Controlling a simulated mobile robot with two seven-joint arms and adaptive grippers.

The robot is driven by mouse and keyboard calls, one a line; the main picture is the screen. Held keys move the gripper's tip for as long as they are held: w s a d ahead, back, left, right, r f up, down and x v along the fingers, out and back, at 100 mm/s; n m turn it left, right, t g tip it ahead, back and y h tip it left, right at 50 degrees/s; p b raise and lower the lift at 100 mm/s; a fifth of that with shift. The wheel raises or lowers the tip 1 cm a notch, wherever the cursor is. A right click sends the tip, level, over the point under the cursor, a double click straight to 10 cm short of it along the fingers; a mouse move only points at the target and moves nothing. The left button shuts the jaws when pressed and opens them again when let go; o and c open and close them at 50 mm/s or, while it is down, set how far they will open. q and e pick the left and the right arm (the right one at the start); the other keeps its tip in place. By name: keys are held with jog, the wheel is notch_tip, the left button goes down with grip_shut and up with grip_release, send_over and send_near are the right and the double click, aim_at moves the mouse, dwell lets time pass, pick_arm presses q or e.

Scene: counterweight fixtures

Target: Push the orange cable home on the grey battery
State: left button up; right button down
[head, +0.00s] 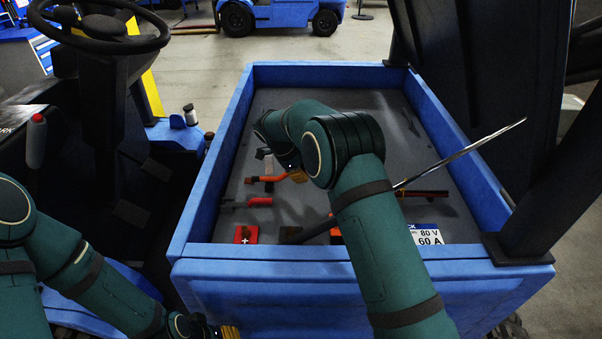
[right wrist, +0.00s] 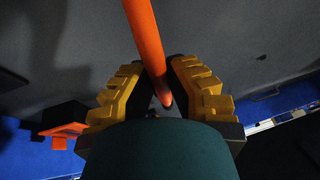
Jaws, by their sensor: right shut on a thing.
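The orange cable (head: 272,179) lies low over the grey surface inside the blue bay, with a brownish end at its left. My right gripper (head: 296,174) is at its right end, partly hidden by my forearm. In the right wrist view my right gripper (right wrist: 157,68) has its yellow fingers shut on the orange cable (right wrist: 146,38), which runs up out of the picture. The grey surface (head: 330,100) appears to be the battery's top. Whether the cable touches a terminal cannot be told. My left gripper (head: 222,331) is at the bottom edge, mostly cut off.
A second orange-red cable piece (head: 258,201) lies just in front. A red plus marker (head: 246,235) and an 80 V 60 A label (head: 427,235) are near the front wall. A long thin rod (head: 462,153) slants at the right. Blue walls (head: 212,155) enclose the bay.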

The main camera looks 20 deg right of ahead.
jog(key=shift+f+b, duration=0.7)
jog(key=shift+f, duration=0.15)
dwell(0.5)
jog(key=c, duration=1)
grip_release()
